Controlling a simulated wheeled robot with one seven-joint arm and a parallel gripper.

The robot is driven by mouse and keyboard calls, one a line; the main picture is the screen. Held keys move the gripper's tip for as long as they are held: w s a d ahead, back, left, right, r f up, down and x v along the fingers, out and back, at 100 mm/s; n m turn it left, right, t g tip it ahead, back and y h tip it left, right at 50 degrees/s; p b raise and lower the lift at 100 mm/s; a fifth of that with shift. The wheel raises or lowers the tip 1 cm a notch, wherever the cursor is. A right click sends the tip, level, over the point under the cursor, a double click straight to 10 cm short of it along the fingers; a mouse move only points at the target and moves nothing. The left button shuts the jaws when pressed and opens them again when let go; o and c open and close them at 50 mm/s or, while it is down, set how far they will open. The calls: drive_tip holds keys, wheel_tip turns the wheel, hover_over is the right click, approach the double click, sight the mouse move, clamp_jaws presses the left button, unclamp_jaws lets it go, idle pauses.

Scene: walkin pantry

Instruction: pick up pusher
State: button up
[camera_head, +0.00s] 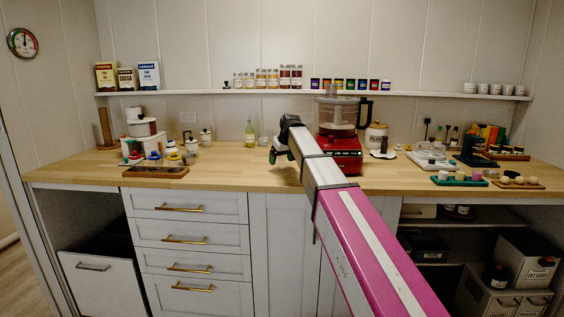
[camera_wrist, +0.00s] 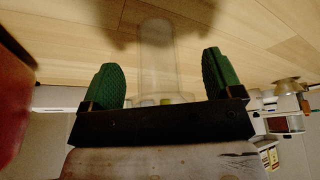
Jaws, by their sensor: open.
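A clear, see-through cylinder, seemingly the pusher (camera_wrist: 157,50), shows in the wrist view between the two green finger pads. It seems to stand on the wooden counter. In the head view my gripper (camera_head: 279,156) is low over the counter, left of the red food processor (camera_head: 339,150). A small clear object (camera_head: 262,141) shows just behind the gripper there; I cannot tell if it is the same cylinder.
A green bottle (camera_head: 250,133) stands behind, to the left. A tray with colored-topped items (camera_head: 155,171) lies farther left. The red food processor fills the left edge of the wrist view. A shelf with jars (camera_head: 273,78) runs above.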

drive_tip(key=shift+c, duration=0.3)
drive_tip(key=c, duration=0.9)
drive_tip(key=shift+c, duration=0.2)
drive_tip(key=shift+r, duration=0.1)
